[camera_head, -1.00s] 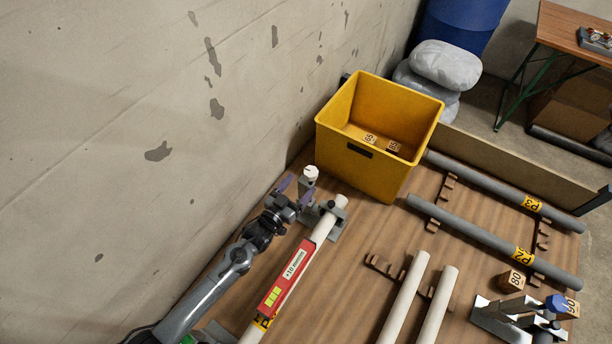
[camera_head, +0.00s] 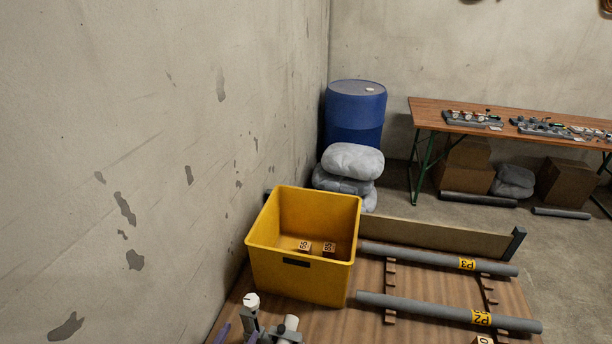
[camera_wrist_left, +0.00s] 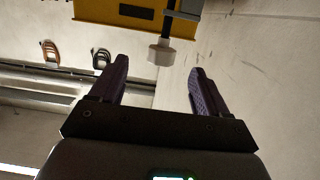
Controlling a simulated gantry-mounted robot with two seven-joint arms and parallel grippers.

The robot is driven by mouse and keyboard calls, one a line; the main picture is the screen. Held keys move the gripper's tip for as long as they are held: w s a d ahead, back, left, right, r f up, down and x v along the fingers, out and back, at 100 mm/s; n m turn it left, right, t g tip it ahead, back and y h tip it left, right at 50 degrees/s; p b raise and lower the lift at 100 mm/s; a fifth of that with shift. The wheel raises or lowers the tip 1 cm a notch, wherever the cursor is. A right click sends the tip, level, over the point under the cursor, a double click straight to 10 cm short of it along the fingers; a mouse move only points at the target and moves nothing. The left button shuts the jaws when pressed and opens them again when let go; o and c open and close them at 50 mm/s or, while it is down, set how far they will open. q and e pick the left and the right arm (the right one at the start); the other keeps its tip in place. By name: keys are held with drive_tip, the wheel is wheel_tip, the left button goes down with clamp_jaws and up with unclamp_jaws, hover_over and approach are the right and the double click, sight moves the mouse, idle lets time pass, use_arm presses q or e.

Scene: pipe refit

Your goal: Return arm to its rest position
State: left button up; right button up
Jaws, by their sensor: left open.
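My left gripper (camera_head: 236,336) shows only by its purple fingertips at the bottom edge of the head view, beside a clamp with a white knob (camera_head: 251,300). The rest of the left arm is out of frame there. In the left wrist view the gripper (camera_wrist_left: 159,66) has its two purple fingers wide apart with nothing held between them. The white knob (camera_wrist_left: 161,53) shows beyond the fingertips; I cannot tell the exact gap. My right gripper is not in view.
A yellow bin (camera_head: 300,276) with small numbered blocks stands beyond the clamp. Grey pipes P3 (camera_head: 430,256) and P2 (camera_head: 420,307) lie on racks to the right. A bare wall (camera_head: 150,180) borders the left side. Grey sacks (camera_head: 352,162) and a blue barrel (camera_head: 355,115) stand behind.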

use_arm(q)
drive_tip(key=s+a+r+g+y, duration=0.15)
drive_tip(key=s+g, duration=0.45)
drive_tip(key=s, duration=0.8)
drive_tip(key=s+r+g+y, duration=0.15)
drive_tip(key=s+g, duration=0.45)
drive_tip(key=s, duration=0.8)
wheel_tip(320, 180, up, 32)
drive_tip(key=p, duration=3.1)
drive_tip(key=shift+w+f, duration=0.25)
